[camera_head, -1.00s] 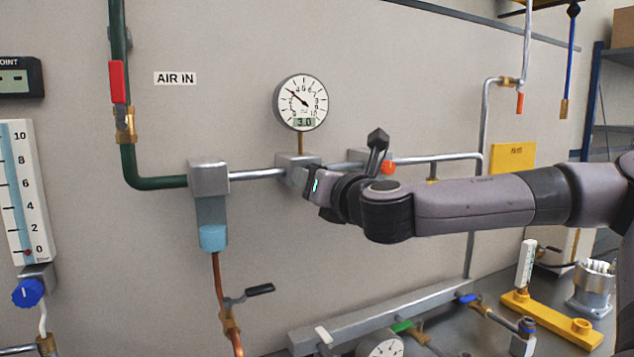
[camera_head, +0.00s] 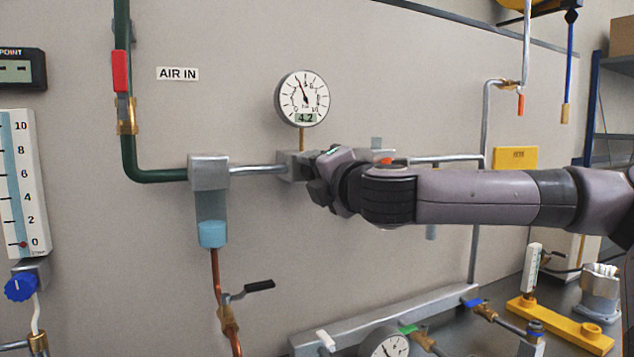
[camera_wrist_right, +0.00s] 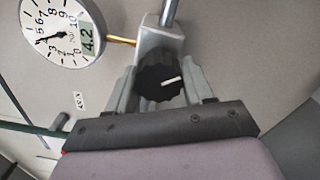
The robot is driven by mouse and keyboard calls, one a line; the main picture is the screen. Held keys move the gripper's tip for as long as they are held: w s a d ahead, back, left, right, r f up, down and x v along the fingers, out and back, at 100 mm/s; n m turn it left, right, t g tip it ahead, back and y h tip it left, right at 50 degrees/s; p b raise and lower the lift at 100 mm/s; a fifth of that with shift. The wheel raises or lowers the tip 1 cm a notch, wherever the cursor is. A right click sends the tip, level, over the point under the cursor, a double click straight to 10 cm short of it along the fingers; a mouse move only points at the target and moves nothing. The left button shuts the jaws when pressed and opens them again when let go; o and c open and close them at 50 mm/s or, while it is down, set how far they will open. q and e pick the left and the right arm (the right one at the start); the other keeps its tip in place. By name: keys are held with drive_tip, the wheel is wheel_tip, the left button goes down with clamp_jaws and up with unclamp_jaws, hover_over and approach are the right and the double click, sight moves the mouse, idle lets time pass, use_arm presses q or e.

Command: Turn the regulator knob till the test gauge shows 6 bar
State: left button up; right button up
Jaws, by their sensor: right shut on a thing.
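The test gauge (camera_head: 302,98) is a round white dial on the wall panel, its digital window reading 4.2. It also shows, turned on its side, in the right wrist view (camera_wrist_right: 62,32). The regulator knob (camera_wrist_right: 163,82) is black and ribbed with a white mark, below the grey regulator body (camera_wrist_right: 160,40). My right gripper (camera_wrist_right: 163,88) is shut on the knob, one finger on each side. In the head view my right gripper (camera_head: 318,178) covers the knob and part of the regulator body (camera_head: 291,168). My left gripper is not in view.
A grey pipe (camera_head: 258,170) runs from the filter unit (camera_head: 209,173) to the regulator. A blue knob (camera_head: 21,287) sits below a scale at the left. Another gauge (camera_head: 386,344) and a yellow stand (camera_head: 560,325) are at the lower right.

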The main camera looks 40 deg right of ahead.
drive_tip(key=m+b, duration=0.1)
drive_tip(key=m, duration=0.3)
drive_tip(key=shift+r+m+b, duration=0.1)
drive_tip(key=shift+m+b, duration=0.65)
drive_tip(key=shift+m, duration=0.95)
drive_tip(key=o, duration=1)
drive_tip(key=shift+c, duration=0.2)
drive_tip(key=shift+s, duration=0.1)
drive_tip(key=b+v, duration=0.1)
drive_tip(key=v, duration=0.6)
drive_tip(key=shift+r, duration=0.1)
